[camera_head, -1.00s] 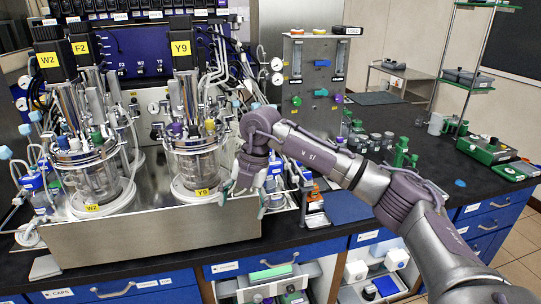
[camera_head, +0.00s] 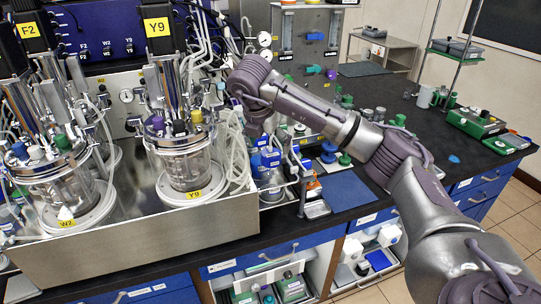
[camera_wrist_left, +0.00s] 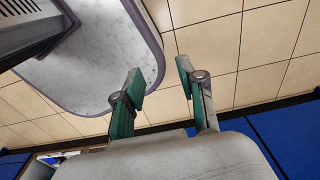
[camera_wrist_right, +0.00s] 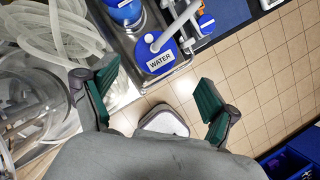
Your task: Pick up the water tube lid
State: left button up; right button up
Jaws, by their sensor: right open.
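The blue water tube lid (camera_wrist_right: 160,50), labelled WATER, shows in the right wrist view, with a pale tube at its upper right. My right gripper (camera_wrist_right: 157,90) is open and empty; its green-padded fingers are wide apart, with the lid beyond and above the gap in the picture. In the head view, blue-lidded bottles (camera_head: 268,160) stand right of the Y9 reactor, below my right wrist; I cannot tell which is the water one. My right fingertips are not clear there. My left gripper (camera_wrist_left: 159,82) is open and empty in the left wrist view, above the floor.
Another blue lid (camera_wrist_right: 124,12) is close to the water lid. Clear tubing (camera_wrist_right: 62,32) and a glass vessel crowd the left of the right wrist view. The Y9 reactor (camera_head: 185,165) stands in a metal tray (camera_head: 130,240). A blue mat (camera_head: 345,190) lies right of the bottles.

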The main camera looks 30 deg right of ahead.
aim_at(271, 153)
jog(key=shift+w+d+f+p, duration=0.3)
jog(key=shift+d+f+p, duration=0.1)
jog(key=shift+f+p, duration=0.25)
jog(key=p+x, duration=0.1)
jog(key=x, duration=0.2)
jog(key=shift+w+d+f+p, duration=0.15)
jog(key=shift+w+f+p, duration=0.05)
jog(key=shift+w+p, duration=0.2)
jog(key=shift+w+d+f, duration=0.1)
jog(key=shift+f, duration=0.3)
jog(key=c, duration=0.6)
pick_arm(q)
jog(key=w+r, duration=0.3)
jog(key=shift+d+r, duration=0.1)
jog(key=shift+r, duration=0.15)
pick_arm(e)
jog(key=c, duration=0.5)
